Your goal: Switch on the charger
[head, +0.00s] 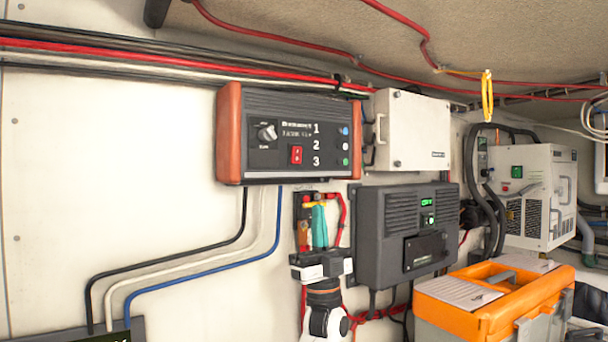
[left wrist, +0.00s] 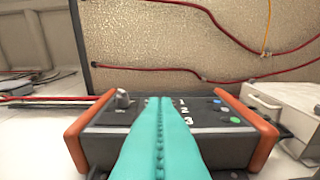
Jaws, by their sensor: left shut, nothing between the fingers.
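A dark grey unit with orange-red end caps (head: 230,134) is mounted on the white wall in the head view. Its face has a round knob (head: 267,133), a red rocker switch (head: 296,155), the numerals 1, 2, 3 and small coloured lights at the right. I cannot read its label or the rocker's position. My left gripper (head: 318,206), with teal fingers, is shut and empty, pointing up just below this unit. In the left wrist view the teal fingers (left wrist: 160,104) cover the middle of the unit's face and hide the red rocker; the knob (left wrist: 123,98) shows beside them.
A dark grey box with a green display (head: 426,203) hangs right of my left gripper. A cream box (head: 412,130) sits above it. An orange-lidded toolbox (head: 490,318) stands at lower right. Black, white and blue cables (head: 230,260) run down the wall at left, which is otherwise bare.

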